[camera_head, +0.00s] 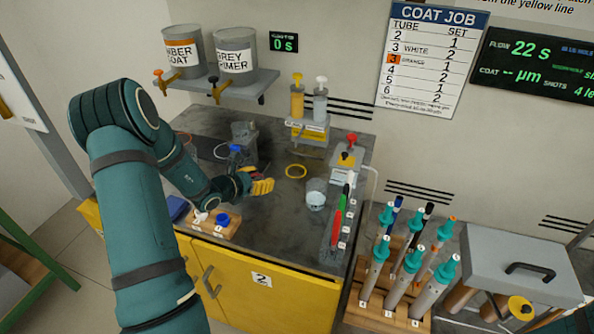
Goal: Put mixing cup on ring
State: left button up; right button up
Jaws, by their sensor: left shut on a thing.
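The mixing cup appears to be the clear cup (315,195) with pale grey in its lower part. It stands upright on the dark worktop. A yellow ring (296,171) lies flat on the worktop, behind and left of the cup, with nothing standing in it. My left gripper (262,186) is low over the worktop, left of the cup and apart from it. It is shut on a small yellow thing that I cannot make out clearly. My right gripper is not in view.
A red, green and black pen rack (337,220) stands right of the cup. A syringe stand (307,132) is behind the ring. A wooden block with a blue knob (222,222) is near the front left edge. A white ring (222,152) lies at the back left.

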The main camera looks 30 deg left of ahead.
pick_arm(q)
jog(key=w+d, duration=0.1)
jog(key=w, duration=1)
jog(key=w+d+b, duration=0.1)
jog(key=w, duration=0.5)
jog(key=shift+w+d, duration=0.15)
jog(key=shift+d, duration=0.2)
jog(key=shift+w+f+b, duration=0.1)
jog(key=shift+f+b, duration=0.4)
jog(key=shift+f, duration=1.25)
jog(key=shift+f, duration=0.2)
jog(key=o, duration=0.9)
jog(key=shift+r, duration=0.15)
jog(key=shift+s+a+r, duration=0.1)
jog(key=shift+s+r, duration=0.1)
jog(key=p+v, duration=0.1)
jog(key=v, duration=1)
jog(key=shift+s, duration=0.3)
